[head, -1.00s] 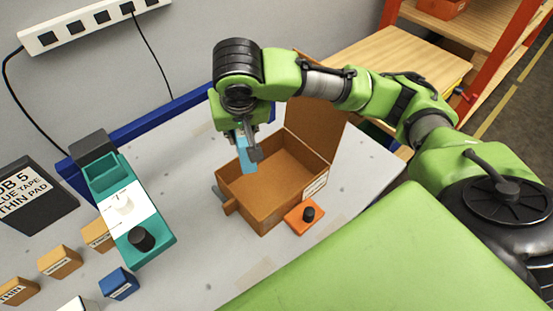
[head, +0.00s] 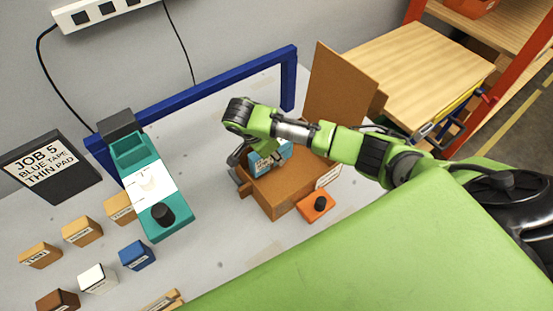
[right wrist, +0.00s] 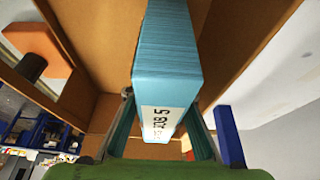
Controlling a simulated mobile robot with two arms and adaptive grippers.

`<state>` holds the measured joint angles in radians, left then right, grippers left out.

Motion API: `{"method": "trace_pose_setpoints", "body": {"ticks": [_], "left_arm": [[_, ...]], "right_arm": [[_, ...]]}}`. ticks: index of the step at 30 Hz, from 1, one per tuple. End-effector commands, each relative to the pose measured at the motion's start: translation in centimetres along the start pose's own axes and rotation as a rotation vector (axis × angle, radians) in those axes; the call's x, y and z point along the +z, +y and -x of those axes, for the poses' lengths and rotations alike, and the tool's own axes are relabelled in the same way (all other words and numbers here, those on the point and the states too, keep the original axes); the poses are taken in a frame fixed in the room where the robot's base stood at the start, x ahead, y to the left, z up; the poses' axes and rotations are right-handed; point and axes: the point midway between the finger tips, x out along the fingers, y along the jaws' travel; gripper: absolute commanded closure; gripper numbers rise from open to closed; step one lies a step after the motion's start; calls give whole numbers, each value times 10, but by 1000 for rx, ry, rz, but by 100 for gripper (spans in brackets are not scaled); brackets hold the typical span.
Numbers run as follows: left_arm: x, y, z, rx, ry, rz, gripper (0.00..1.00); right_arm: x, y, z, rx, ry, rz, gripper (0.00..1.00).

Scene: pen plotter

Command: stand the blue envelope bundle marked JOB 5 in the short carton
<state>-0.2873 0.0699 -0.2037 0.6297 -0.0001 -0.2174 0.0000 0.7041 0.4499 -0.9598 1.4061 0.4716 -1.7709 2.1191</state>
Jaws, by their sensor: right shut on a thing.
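The blue envelope bundle (head: 284,154) is at the mouth of the short brown carton (head: 289,196), partly hidden by my right arm. My right gripper (head: 262,160) is shut on it. In the right wrist view the bundle (right wrist: 166,50) sits between the fingers, its white label reading JOB 5. Carton walls (right wrist: 238,45) show on both sides of it, with a gap on each side. Whether its lower end touches the carton floor is hidden. My left gripper is not in view.
A teal device (head: 148,185), a JOB 5 sign (head: 48,165) and several small blocks (head: 137,255) stand left. A blue rail (head: 215,97) runs behind.

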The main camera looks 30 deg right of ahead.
Motion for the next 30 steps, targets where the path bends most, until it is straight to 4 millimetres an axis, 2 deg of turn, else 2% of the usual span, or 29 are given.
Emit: {"method": "trace_pose_setpoints", "body": {"ticks": [3, 7, 19, 20, 21, 30], "left_arm": [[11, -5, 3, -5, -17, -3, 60], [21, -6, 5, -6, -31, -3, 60], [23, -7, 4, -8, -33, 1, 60], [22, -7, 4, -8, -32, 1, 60], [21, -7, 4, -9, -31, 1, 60], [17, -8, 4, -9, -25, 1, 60]], "right_arm": [[6, 1, -16, 4, 2, 2, 100], [12, 1, -28, 2, 1, 1, 100], [14, 0, -34, 0, -1, 2, 100], [14, 0, -33, 0, -1, 2, 71], [14, 0, -33, 0, -1, 2, 62], [14, 0, -33, 1, 0, 2, 62]]}}
